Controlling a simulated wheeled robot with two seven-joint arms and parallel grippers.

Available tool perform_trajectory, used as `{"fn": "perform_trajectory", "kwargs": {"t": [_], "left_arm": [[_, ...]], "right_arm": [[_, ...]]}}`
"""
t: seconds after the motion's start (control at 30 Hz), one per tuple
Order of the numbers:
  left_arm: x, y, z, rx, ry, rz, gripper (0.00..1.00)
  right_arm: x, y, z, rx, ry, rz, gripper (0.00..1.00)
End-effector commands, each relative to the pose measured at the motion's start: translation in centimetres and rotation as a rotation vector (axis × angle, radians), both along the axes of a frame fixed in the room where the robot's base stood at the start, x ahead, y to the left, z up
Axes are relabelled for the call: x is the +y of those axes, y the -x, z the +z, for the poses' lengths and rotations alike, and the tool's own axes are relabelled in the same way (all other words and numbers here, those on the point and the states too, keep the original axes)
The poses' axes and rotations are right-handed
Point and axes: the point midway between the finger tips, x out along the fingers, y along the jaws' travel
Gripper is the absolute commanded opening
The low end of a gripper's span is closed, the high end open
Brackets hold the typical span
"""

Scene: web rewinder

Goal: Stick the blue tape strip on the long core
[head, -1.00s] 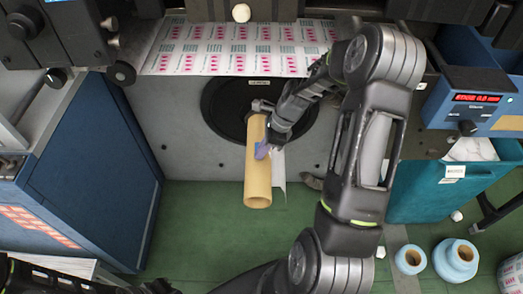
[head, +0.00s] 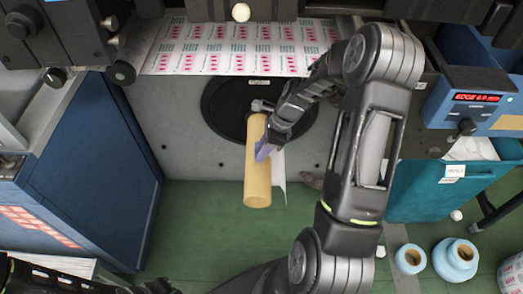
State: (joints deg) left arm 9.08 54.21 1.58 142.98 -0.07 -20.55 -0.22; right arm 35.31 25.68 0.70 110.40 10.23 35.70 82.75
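The long core (head: 257,180) is a tan cardboard tube. It juts toward me from the machine's round black disc (head: 225,105). The blue tape strip (head: 263,151) is a small blue-violet piece at the tip of my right gripper (head: 268,143), against or just in front of the core's right side. I cannot tell whether it touches the core. The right gripper's fingers are mostly hidden behind its own body, and their opening does not show. My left gripper is not in view; only dark parts of my body show at the lower left.
A printed web (head: 240,50) runs across the top, and a white sheet end (head: 279,168) hangs beside the core. A blue cabinet (head: 90,180) stands left. A teal bin (head: 440,190) and blue tape rolls (head: 455,262) are at right. Green floor lies open below the core.

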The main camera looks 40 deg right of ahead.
Motion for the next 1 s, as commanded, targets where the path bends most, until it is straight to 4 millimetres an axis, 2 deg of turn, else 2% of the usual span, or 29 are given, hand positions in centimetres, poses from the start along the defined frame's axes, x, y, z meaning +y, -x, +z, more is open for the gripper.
{"fn": "perform_trajectory", "kwargs": {"t": [0.23,0.6,0.73,1.0], "left_arm": [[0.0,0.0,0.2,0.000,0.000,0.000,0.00],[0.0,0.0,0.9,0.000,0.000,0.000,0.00],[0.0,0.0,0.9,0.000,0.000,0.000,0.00],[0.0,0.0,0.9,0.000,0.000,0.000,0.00]], "right_arm": [[-0.5,0.2,1.3,-0.002,0.001,0.000,0.24],[-2.4,1.2,6.4,-0.002,0.001,0.000,0.24],[-2.7,1.4,7.2,-0.001,0.001,0.000,0.24],[-2.7,1.4,7.2,0.000,0.000,0.000,0.24]]}}
